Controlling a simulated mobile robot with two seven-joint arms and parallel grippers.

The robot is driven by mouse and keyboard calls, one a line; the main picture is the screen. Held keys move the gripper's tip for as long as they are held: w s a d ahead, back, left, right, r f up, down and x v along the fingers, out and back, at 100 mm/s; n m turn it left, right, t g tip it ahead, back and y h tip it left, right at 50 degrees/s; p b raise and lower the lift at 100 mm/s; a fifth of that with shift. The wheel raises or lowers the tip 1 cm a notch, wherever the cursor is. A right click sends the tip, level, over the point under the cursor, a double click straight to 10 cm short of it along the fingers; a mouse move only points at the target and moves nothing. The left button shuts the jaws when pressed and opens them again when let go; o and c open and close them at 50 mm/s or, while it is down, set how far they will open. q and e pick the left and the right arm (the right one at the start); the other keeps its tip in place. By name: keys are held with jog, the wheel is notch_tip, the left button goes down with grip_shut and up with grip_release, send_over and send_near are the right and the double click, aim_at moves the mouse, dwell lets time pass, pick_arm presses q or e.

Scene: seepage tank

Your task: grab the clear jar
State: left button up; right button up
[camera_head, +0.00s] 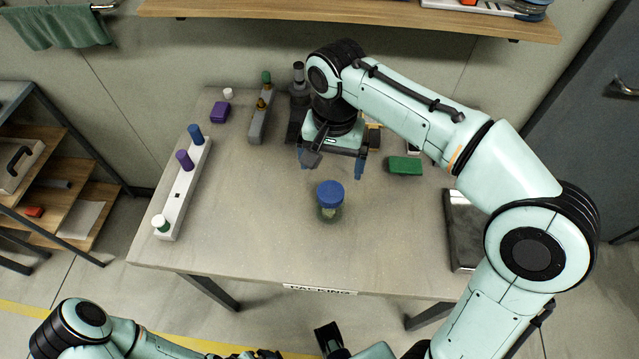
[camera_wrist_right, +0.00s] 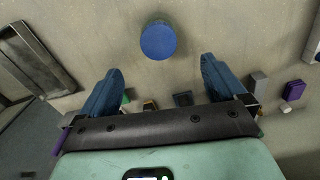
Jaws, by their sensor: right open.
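The clear jar (camera_head: 328,214) stands upright on the table, with a round blue lid (camera_head: 330,191) on top. In the right wrist view the lid (camera_wrist_right: 158,40) shows from above, ahead of and between the fingertips; the jar's body is hidden under it. My right gripper (camera_head: 335,167) is open and empty, above the table and behind the jar, apart from it. Its two blue fingers (camera_wrist_right: 160,70) are spread wide in the wrist view. My left arm shows at the bottom left of the head view; its jaws cannot be made out clearly.
A white rack (camera_head: 185,190) with several capped vials stands at the left. A purple box (camera_head: 220,112), a grey block (camera_head: 261,122) and a green box (camera_head: 405,165) lie farther back. A dark metal tray (camera_head: 462,235) is at the right. The table around the jar is clear.

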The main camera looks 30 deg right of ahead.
aim_at(332, 193)
jog(key=f, duration=0.2)
jog(key=f+b, duration=0.1)
jog(key=f, duration=0.4)
jog(key=shift+s+f, duration=0.1)
jog(key=shift+s, duration=0.3)
jog(key=shift+w+f+b, duration=0.2)
jog(key=shift+f+b, duration=0.5)
jog(key=shift+f, duration=2.25)
pick_arm(q)
jog(key=shift+s+f, duration=0.3)
jog(key=shift+f, duration=0.35)
jog(key=shift+s+f, duration=0.25)
jog(key=shift+f, duration=0.35)
pick_arm(e)
jog(key=c, duration=1.2)
